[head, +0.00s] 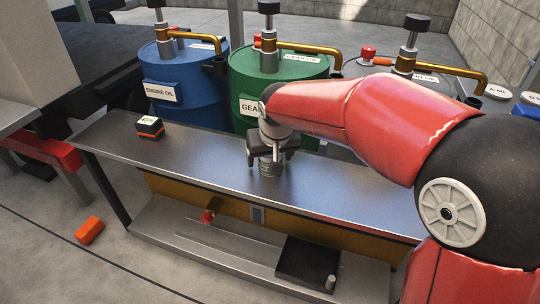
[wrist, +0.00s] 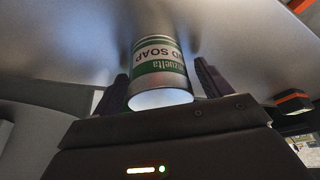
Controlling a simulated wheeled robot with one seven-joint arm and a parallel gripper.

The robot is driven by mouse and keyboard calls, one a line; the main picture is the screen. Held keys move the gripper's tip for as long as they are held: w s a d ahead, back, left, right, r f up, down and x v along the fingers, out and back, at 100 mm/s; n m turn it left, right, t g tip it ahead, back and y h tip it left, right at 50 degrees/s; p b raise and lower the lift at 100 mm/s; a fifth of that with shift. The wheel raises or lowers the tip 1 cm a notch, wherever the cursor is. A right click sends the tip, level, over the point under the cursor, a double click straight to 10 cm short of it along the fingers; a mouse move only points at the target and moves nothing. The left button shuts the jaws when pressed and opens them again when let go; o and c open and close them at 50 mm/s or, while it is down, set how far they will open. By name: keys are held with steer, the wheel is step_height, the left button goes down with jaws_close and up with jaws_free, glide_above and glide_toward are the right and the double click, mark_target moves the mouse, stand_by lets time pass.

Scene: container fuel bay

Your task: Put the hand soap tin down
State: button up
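The hand soap tin (head: 270,168) stands upright on the metal bench top (head: 215,160), near its front edge. In the wrist view the tin (wrist: 160,75) is pale with a green band, and its lettering reads upside down. My gripper (head: 271,155) is right above the tin in the head view, pointing down. In the wrist view my gripper's fingers (wrist: 162,80) are spread to either side of the tin's upper part, with a narrow gap showing at the right. The tin's far base is partly hidden.
A small black-and-orange box (head: 150,127) sits on the bench's left end. Blue (head: 185,85) and green (head: 270,85) drums with brass pipes stand close behind. A lower shelf (head: 205,240) holds a black tray (head: 307,262). An orange block (head: 90,230) lies on the floor.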

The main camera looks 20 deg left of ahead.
steer(key=shift+r, duration=0.5)
steer(key=p+v, duration=0.2)
steer(key=v, duration=0.9)
steer(key=shift+s, duration=0.2)
steer(key=shift+d+r, duration=0.1)
steer(key=s+d+m+t+h, duration=0.1)
steer(key=s+d, duration=0.2)
steer(key=d, duration=0.4)
steer(key=s+d+m, duration=0.1)
steer(key=s+d, duration=0.1)
steer(key=d, duration=0.6)
steer(key=s+d+f+m+h, duration=0.1)
steer(key=s+d+f+m, duration=0.2)
steer(key=s+d, duration=0.9)
steer(key=shift+s+d+f+m+t, duration=0.15)
steer(key=shift+d+f+m+t, duration=0.2)
steer(key=shift+f, duration=0.6)
